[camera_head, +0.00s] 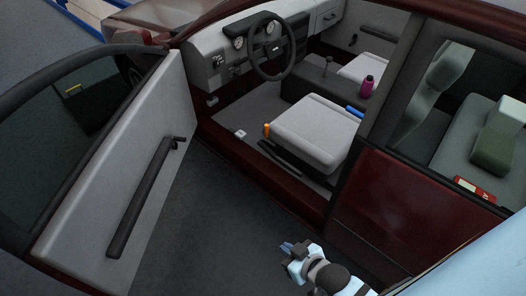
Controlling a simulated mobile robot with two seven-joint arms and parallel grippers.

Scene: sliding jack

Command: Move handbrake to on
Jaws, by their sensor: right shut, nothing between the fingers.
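The open red car shows a grey driver's seat (316,132) inside. An upright lever (327,66) with a dark knob stands on the dark centre console (310,86) beyond it. A dark bar (279,157) lies low along the near side of the seat. I cannot tell for certain which part is the handbrake, or its setting. My right gripper (286,248) is at the bottom middle, outside the car near the sill. It is shut and empty, apart from the seat and levers. My left gripper is not in view.
The driver's door (120,150) stands open at left, with a dark handle bar (140,205). The steering wheel (271,46) is at the top. The red rear door (390,200) bounds the opening at right. A purple bottle (367,86) stands near the console. The floor by the doorway is clear.

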